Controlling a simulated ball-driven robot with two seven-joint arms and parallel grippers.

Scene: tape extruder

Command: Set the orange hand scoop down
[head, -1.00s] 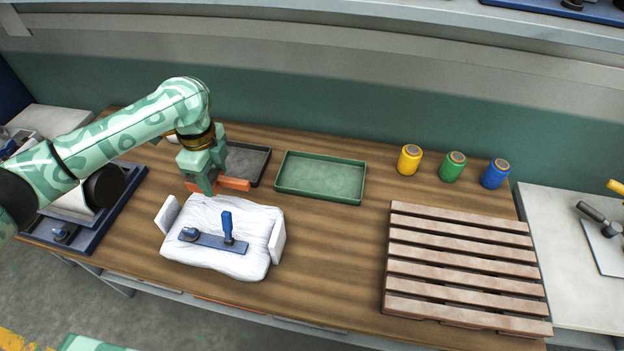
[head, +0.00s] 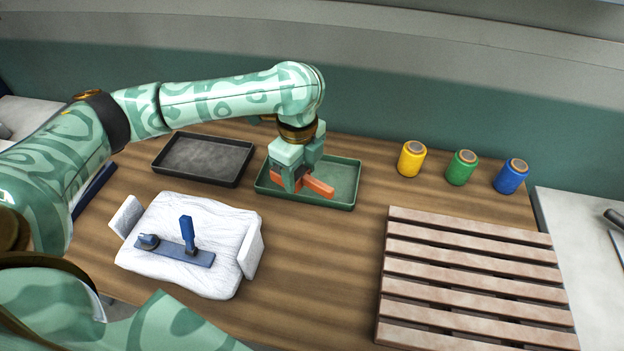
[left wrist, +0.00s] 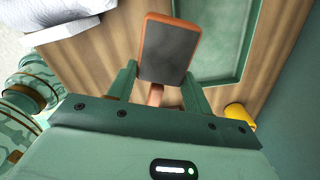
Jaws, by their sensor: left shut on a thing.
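The orange hand scoop (head: 318,187) is in my left gripper (head: 293,184), which is shut on it. In the head view the scoop overlaps the green tray (head: 343,201) at the back middle of the table; I cannot tell its exact height above it. In the left wrist view the scoop (left wrist: 168,50) shows a dark grey face with an orange rim, its handle between the fingers of my left gripper (left wrist: 158,94). Part of the green tray (left wrist: 243,45) shows to its right there. My right gripper is not in view.
A dark grey tray (head: 204,159) lies left of the green tray. A white cushion (head: 213,213) in front carries a blue tool (head: 184,250). Yellow (head: 412,159), green (head: 461,167) and blue (head: 511,176) spools stand at the back right, behind a slatted pallet (head: 470,268).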

